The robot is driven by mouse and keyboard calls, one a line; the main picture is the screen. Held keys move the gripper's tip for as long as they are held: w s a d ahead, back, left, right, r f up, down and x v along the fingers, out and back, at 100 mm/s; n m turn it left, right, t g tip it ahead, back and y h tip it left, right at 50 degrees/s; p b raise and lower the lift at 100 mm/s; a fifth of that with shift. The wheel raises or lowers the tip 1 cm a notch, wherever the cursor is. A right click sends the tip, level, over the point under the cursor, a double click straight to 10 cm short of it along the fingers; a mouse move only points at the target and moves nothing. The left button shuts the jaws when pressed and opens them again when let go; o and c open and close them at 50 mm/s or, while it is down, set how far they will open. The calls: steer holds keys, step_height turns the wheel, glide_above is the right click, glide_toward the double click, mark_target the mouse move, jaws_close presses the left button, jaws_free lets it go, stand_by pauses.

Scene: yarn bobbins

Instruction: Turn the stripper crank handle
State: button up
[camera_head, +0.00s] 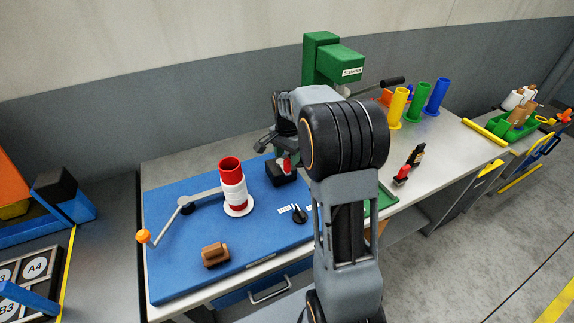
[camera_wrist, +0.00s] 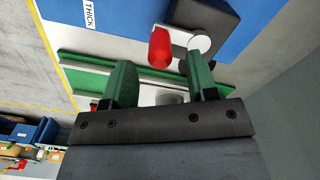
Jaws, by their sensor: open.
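A small crank with a red handle (camera_wrist: 160,47) and a silver round hub (camera_wrist: 199,41) sits on a dark block in the wrist view. In the head view the black block (camera_head: 279,174) stands at the back of the blue mat, with the red handle (camera_head: 287,164) partly hidden by my arm. My gripper (camera_wrist: 163,76) is open and empty, its green-padded fingers apart. The red handle shows between and beyond the fingertips; I cannot tell whether they touch it. A second crank with an orange knob (camera_head: 144,236) is at the mat's left.
A red bobbin with white yarn (camera_head: 233,188) stands on the blue mat (camera_head: 180,270). A brown block (camera_head: 215,254) and a black knob (camera_head: 299,214) are in front. A green machine (camera_head: 332,60) stands behind my arm. Coloured bobbins (camera_head: 417,102) are at right.

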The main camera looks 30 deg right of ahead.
steer(key=shift+f, duration=2.45)
steer(key=shift+c, duration=0.5)
steer(key=c, duration=0.8)
